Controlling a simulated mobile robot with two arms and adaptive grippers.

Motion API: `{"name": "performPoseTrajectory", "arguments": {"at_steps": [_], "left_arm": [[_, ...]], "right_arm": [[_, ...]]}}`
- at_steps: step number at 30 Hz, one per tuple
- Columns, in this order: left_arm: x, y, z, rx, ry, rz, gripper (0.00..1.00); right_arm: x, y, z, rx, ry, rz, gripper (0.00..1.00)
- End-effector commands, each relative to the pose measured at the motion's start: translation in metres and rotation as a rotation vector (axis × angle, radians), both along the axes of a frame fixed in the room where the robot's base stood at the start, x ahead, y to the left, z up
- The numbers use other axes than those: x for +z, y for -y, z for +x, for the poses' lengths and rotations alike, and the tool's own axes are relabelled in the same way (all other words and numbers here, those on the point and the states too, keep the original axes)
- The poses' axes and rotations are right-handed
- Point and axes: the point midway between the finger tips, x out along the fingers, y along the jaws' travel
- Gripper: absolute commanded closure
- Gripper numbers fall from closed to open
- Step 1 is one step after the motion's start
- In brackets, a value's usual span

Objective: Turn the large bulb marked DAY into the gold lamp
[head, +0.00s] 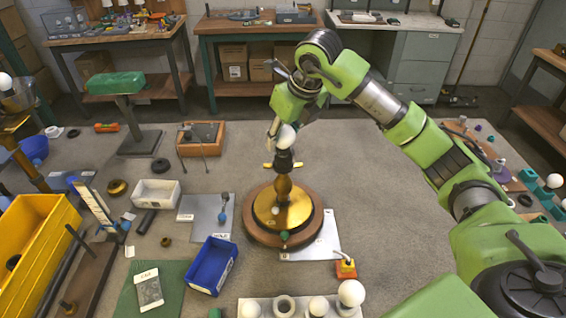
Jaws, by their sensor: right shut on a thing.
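The gold lamp (268,214) stands upright on a round wooden base in the middle of the table, with a dark socket (284,160) on top. My right gripper (283,124) comes down over the lamp from the right and is shut on a white bulb (288,137). The bulb is right at the top of the socket; I cannot tell how far it sits in it. The gripper hides part of the bulb, and I can read no DAY mark on it. My left gripper is not in view.
A tray at the front holds several white bulbs, a large one (351,293) at its right. A blue bin (211,265), a white bin (156,193) and a yellow bin (40,225) stand left of the lamp. A red-yellow box (346,269) lies front right.

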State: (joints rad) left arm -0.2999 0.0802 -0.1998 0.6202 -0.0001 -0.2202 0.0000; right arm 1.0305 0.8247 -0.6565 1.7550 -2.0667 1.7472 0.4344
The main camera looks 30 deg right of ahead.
Motion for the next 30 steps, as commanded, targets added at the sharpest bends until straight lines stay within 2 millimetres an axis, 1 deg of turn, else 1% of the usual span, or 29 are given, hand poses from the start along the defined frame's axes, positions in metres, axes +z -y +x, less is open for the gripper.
{"name": "performPoseTrajectory", "arguments": {"at_steps": [26, 28, 30], "left_arm": [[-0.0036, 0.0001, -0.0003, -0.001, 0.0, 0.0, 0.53], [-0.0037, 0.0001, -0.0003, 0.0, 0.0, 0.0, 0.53], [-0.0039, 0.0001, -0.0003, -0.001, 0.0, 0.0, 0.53]], "right_arm": [[-0.0056, -0.0004, -0.0017, -0.001, -0.009, -0.001, 0.79], [-0.0059, -0.0007, -0.0017, -0.022, -0.01, -0.002, 0.79], [-0.0065, -0.001, -0.0018, -0.078, -0.011, -0.003, 0.79]]}}
